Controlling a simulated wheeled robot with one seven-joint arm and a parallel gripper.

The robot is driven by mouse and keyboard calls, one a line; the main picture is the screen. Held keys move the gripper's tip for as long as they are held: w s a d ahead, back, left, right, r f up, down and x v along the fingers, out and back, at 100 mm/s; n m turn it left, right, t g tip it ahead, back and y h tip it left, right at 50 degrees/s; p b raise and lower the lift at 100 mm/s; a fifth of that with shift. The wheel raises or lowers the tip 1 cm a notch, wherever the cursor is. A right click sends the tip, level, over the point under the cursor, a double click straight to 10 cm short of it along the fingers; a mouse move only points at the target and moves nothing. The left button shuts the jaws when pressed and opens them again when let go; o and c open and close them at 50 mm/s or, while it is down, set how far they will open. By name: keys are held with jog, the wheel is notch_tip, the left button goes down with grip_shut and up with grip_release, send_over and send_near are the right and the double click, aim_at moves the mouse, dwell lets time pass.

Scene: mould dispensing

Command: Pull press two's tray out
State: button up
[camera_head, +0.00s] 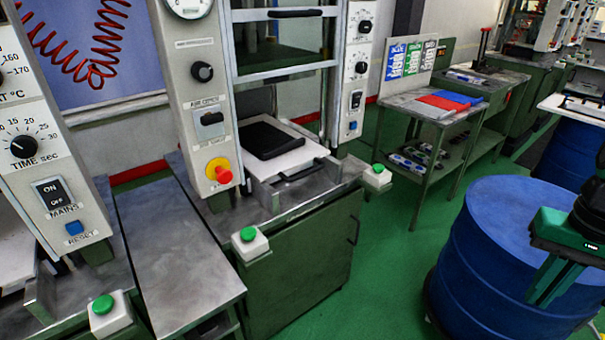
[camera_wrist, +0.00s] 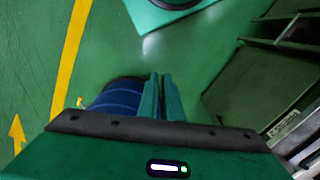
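A press stands in the middle of the head view, with a white tray (camera_head: 304,154) between its columns. A black mould (camera_head: 272,140) lies on the tray, and a dark handle (camera_head: 299,172) is at the tray's front edge. My gripper (camera_head: 549,285) is at the right of the head view, over a blue drum and well away from the tray. In the wrist view its two green fingers (camera_wrist: 161,82) are close together with nothing seen between them. The tray is not in the wrist view.
Green buttons on white boxes (camera_head: 249,243) flank the press front. A metal bench (camera_head: 173,240) separates it from another press at left. The blue drum (camera_head: 505,215) stands at right. A side table (camera_head: 424,107) is behind. Green floor (camera_head: 385,262) is clear between press and drum.

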jog(key=o, duration=0.5)
jog(key=shift+s+r, duration=0.15)
jog(key=shift+s, duration=0.1)
jog(key=m+t+y, duration=0.4)
jog(key=t+y, duration=0.5)
jog(key=t, duration=0.4)
send_near(310, 173)
jog(key=x, duration=1.1)
grip_shut()
